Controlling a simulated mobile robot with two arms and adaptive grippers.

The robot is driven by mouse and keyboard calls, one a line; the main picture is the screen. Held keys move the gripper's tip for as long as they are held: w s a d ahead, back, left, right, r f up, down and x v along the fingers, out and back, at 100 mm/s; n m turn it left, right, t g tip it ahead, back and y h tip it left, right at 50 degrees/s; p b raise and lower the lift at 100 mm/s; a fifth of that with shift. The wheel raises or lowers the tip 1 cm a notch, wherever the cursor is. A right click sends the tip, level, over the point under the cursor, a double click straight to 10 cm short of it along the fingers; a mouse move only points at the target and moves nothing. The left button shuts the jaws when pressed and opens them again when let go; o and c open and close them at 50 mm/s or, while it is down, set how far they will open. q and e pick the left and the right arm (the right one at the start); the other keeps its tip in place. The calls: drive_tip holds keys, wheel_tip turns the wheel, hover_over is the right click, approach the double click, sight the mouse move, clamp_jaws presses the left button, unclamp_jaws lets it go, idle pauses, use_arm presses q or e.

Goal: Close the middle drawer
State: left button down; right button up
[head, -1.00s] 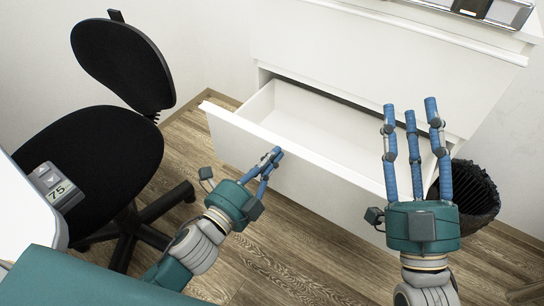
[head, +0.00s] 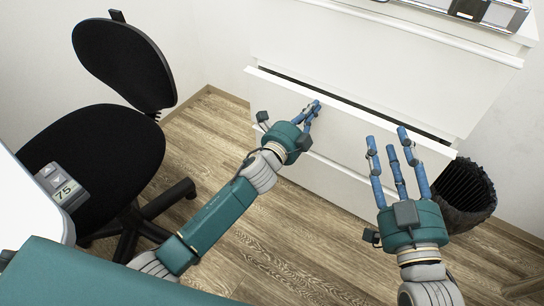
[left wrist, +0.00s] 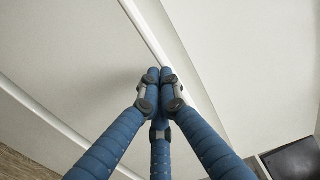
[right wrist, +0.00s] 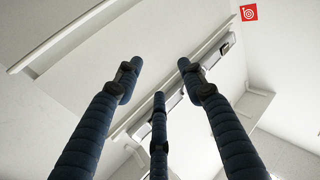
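The middle drawer (head: 345,128) of the white chest is nearly closed. A narrow dark gap shows behind the top edge of its front. My left gripper (head: 313,106) is at this drawer front, its fingertips seemingly against it. In the left wrist view the fingers (left wrist: 160,74) are drawn together with nothing between them. My right gripper (head: 387,138) is open and empty, with its fingers spread, near the right part of the drawer front. Whether it touches the front I cannot tell. Its spread fingers also show in the right wrist view (right wrist: 160,80).
Another white drawer front (head: 380,60) is shut above. A black bin (head: 470,190) stands right of the chest. A black office chair (head: 100,150) is at the left, beside a white table edge (head: 30,210). The wooden floor (head: 215,140) between chair and chest is clear.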

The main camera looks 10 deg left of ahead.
use_arm(q)
drive_tip(key=shift+x, duration=1.25)
use_arm(e)
drive_tip(key=r, duration=0.1)
drive_tip(key=r+t, duration=0.1)
drive_tip(key=r, duration=0.1)
drive_tip(key=shift+s+a+t, duration=0.2)
drive_tip(key=shift+s+t, duration=0.1)
drive_tip(key=shift+s, duration=0.05)
use_arm(q)
drive_tip(key=shift+w+a+r, duration=0.1)
drive_tip(key=shift+a+r, duration=0.05)
drive_tip(key=shift+r, duration=0.2)
